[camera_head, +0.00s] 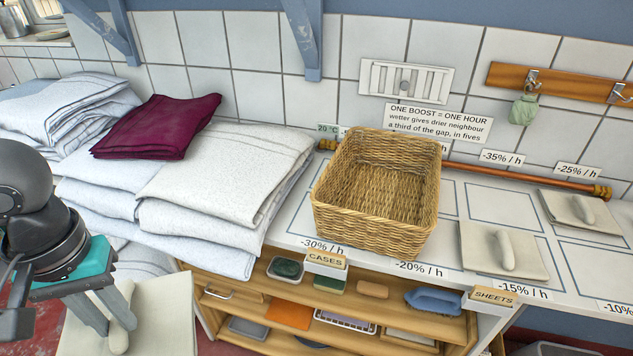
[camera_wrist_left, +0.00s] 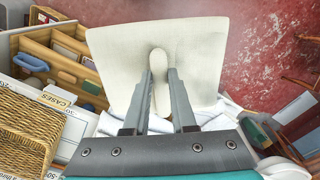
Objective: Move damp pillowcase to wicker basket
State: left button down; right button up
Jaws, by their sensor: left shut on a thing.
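My left gripper (camera_head: 113,316) is shut on a cream pillowcase (camera_head: 168,318), gripping the pale upright lump on its flat face. The wrist view shows the pillowcase (camera_wrist_left: 195,45) as a flat square spread beyond the fingers, with the lump between them. It is held at the lower left, in front of the linen stack and apart from the basket. The wicker basket (camera_head: 375,222) stands upright and empty on the white shelf, up and to the right of the gripper; it also shows at the left of the wrist view (camera_wrist_left: 25,130). My right gripper is not in view.
Two similar cream pieces (camera_head: 490,255) (camera_head: 575,212) lie in marked spaces right of the basket. Folded white linen (camera_head: 235,165) with a maroon cloth (camera_head: 160,125) fills the left. A copper pipe (camera_head: 550,183) runs behind. Open wooden shelves (camera_head: 240,310) sit below.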

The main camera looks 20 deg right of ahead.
aim_at(373, 204)
jog(key=z, duration=1.4)
